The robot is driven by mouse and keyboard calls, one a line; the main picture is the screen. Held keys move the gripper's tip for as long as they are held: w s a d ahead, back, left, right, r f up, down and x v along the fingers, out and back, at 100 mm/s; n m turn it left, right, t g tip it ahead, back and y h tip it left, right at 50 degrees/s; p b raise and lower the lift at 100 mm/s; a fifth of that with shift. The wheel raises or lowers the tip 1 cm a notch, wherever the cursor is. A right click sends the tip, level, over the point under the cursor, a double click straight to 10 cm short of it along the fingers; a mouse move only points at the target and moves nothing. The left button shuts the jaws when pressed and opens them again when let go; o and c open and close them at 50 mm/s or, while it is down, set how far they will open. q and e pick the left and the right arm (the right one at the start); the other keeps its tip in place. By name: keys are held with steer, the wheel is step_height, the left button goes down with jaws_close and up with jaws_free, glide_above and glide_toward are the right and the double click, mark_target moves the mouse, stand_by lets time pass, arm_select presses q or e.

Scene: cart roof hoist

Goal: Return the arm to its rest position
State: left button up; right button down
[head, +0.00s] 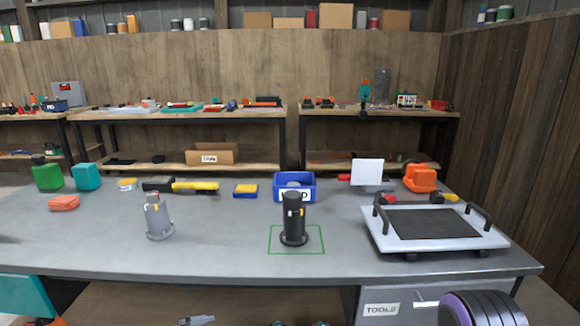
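Neither of my grippers shows in the head view, and I cannot see what either one holds. A black cylinder on a round flanged base (293,217) stands upright inside a green square outline (314,250) on the grey workbench (210,255). A similar grey cylinder (158,216) stands upright to its left, apart from it. A white tray with a dark mat and two black handles (485,239) sits at the right of the bench.
A blue bin (310,186) stands behind the black cylinder. Green (47,176) and teal (86,177) containers stand at the back left. An orange item (420,178) is at the back right. The bench's front middle is clear. A wooden wall (515,130) borders the right.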

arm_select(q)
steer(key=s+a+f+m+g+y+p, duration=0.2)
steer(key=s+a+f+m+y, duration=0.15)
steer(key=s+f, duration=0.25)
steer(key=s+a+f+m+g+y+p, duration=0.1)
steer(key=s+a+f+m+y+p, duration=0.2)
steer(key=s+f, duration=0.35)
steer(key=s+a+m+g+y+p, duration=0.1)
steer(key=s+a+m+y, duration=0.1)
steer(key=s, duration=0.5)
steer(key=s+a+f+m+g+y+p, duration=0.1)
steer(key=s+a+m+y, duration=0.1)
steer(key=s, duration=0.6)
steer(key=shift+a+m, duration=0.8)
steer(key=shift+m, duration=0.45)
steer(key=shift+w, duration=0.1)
